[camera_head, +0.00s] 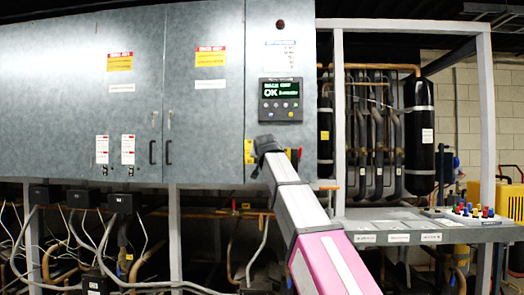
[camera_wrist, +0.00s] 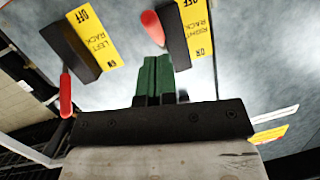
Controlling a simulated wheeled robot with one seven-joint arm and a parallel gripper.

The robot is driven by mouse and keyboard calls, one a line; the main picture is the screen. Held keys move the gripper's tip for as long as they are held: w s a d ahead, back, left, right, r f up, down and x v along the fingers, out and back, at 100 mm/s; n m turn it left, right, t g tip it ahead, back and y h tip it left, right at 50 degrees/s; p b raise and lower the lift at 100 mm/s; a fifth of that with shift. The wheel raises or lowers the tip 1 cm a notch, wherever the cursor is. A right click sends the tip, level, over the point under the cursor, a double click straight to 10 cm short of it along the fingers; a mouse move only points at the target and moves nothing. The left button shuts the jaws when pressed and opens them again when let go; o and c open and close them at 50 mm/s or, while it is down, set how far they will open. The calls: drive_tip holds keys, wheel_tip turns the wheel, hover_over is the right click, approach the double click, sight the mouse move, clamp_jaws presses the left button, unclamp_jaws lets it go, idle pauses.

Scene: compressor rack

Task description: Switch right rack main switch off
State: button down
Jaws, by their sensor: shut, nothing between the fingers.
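In the wrist view the right rack switch is a black block (camera_wrist: 176,42) with a red handle (camera_wrist: 151,24) and a yellow RIGHT RACK label (camera_wrist: 197,28). Its handle points toward the label's OFF end. The left rack switch (camera_wrist: 72,50) is at the left, with its red handle (camera_wrist: 66,96) toward the ON end. My gripper (camera_wrist: 157,62) is shut and empty, its green fingers just below the right handle's lower end; I cannot tell whether they touch. In the head view my gripper (camera_head: 265,147) is at the cabinet's lower front, hiding most of the switches.
The grey cabinet (camera_head: 205,110) fills the left and centre. A control panel (camera_head: 280,100) with a lit display reading OK is above my gripper. A metal frame post (camera_head: 339,120) and a shelf (camera_head: 420,228) with coloured knobs stand to the right. Pipes and cables run below the cabinet.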

drive_tip(key=shift+w+f+t, duration=0.15)
drive_tip(key=shift+w+f, duration=0.1)
drive_tip(key=shift+f, duration=0.65)
drive_tip(key=shift+w+f+t, duration=0.15)
drive_tip(key=shift+w+f, duration=0.05)
drive_tip(key=shift+f, duration=0.65)
drive_tip(key=s+d+r, duration=0.1)
drive_tip(key=s+r, duration=0.1)
drive_tip(key=s, duration=1)
drive_tip(key=shift+s+d, duration=0.4)
drive_tip(key=shift+r, duration=0.1)
